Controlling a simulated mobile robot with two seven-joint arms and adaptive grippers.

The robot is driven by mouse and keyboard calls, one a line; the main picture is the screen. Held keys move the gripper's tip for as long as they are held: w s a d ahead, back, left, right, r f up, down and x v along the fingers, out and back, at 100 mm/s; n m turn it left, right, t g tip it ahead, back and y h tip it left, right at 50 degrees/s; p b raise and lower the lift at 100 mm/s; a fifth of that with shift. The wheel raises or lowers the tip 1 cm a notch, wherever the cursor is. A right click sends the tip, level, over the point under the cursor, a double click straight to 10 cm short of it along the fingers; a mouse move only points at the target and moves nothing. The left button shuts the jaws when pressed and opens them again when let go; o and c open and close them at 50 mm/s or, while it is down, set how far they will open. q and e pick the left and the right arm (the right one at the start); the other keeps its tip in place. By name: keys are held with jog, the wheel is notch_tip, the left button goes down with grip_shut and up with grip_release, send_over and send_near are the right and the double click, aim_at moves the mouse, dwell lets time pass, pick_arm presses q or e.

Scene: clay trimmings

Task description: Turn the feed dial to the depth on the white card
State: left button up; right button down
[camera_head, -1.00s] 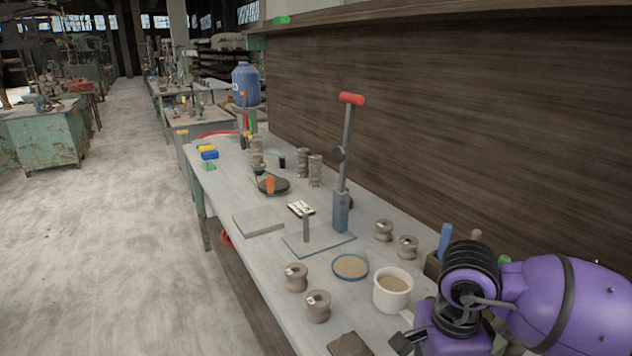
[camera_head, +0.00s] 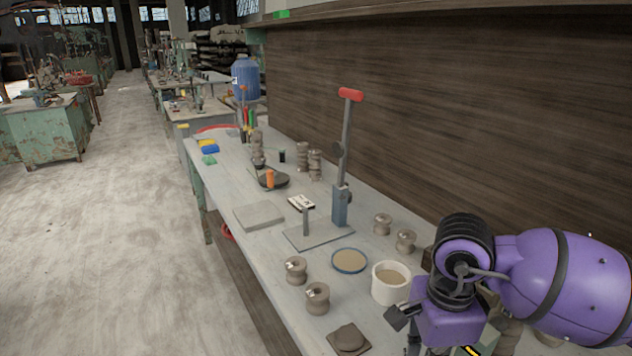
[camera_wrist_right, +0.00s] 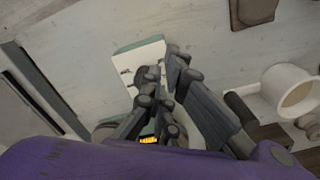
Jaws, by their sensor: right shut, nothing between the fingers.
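My right gripper (camera_head: 402,322) is over the near end of the bench, at the right of the head view. In the right wrist view its dark fingers (camera_wrist_right: 163,66) are shut and empty, in front of a white panel (camera_wrist_right: 132,60) with dark marks and a green edge. The fingers hide part of this panel. I cannot tell whether it is the card or whether the fingers touch it. I cannot make out a feed dial. My left gripper is not in view.
A white mug (camera_head: 389,285) stands just beyond the right gripper and also shows in the wrist view (camera_wrist_right: 290,92). A blue-rimmed dish (camera_head: 348,261), grey spools (camera_head: 317,298) and an upright lever press (camera_head: 341,205) stand farther along. A wooden wall (camera_head: 450,110) borders the bench.

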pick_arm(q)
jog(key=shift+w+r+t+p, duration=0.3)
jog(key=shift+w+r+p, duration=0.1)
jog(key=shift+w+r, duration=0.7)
pick_arm(e)
notch_tip(320, 180, up, 3)
jog(key=shift+f, duration=0.1)
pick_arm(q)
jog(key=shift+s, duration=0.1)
